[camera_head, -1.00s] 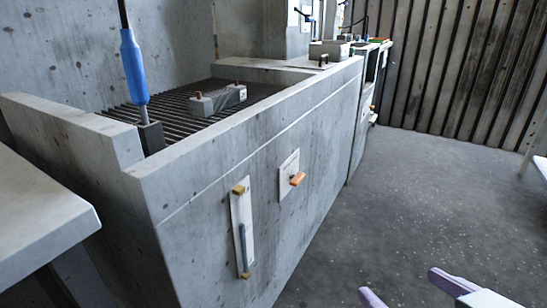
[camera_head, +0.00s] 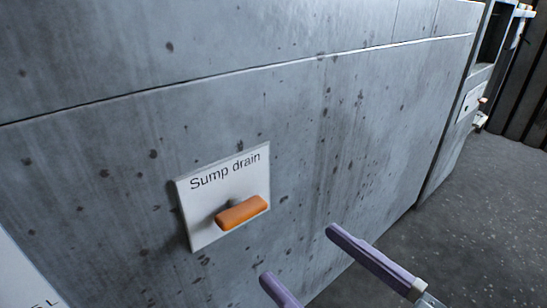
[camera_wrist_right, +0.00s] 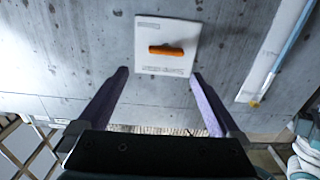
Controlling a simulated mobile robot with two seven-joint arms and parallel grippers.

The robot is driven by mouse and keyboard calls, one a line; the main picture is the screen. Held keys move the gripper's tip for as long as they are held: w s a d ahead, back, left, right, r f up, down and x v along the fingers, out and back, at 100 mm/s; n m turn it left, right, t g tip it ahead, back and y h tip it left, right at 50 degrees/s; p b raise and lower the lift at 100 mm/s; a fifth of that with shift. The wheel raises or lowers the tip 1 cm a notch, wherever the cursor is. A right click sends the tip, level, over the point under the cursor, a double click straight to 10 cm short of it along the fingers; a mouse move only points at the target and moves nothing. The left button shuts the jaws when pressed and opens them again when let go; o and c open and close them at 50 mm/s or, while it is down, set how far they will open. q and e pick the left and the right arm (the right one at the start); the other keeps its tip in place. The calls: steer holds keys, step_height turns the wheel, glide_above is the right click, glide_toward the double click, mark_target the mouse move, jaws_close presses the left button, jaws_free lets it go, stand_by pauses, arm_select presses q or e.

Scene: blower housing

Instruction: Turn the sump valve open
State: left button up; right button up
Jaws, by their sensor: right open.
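The sump valve handle (camera_head: 242,212) is an orange bar on a white plate labelled "Sump drain" (camera_head: 207,187), fixed to the grey concrete wall. In the head view the bar lies nearly level, its right end slightly higher. My right gripper (camera_head: 305,262) is open and empty, below and to the right of the handle, with its purple fingers apart. In the right wrist view the handle (camera_wrist_right: 166,50) lies crosswise beyond the open fingers (camera_wrist_right: 158,75), between their lines and apart from them. My left gripper is not in view.
Part of a white gauge panel (camera_head: 25,280) shows at the lower left of the head view. It also shows in the right wrist view, with a blue tube (camera_wrist_right: 290,45). Open floor (camera_head: 470,190) lies to the right of the wall.

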mark_target(248, 215)
steer(key=w+a, duration=0.1)
steer(key=a, duration=0.1)
steer(key=w+a+b, duration=0.1)
steer(key=w+a, duration=0.1)
steer(key=shift+f, duration=0.2)
steer(key=b+x, duration=0.1)
steer(key=x, duration=0.3)
steer(key=shift+w+d+b, duration=0.15)
steer(key=shift+w+b, duration=0.05)
steer(key=shift+b, duration=0.15)
steer(key=shift+w+a+r, duration=0.1)
steer(key=shift+w+a, duration=0.25)
steer(key=shift+w, duration=0.05)
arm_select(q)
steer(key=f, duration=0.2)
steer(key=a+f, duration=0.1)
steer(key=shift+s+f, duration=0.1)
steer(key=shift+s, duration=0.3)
arm_select(e)
steer(key=shift+d, duration=0.1)
steer(key=c, duration=1.1)
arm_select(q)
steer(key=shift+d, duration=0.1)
arm_select(e)
steer(key=shift+c, duration=0.2)
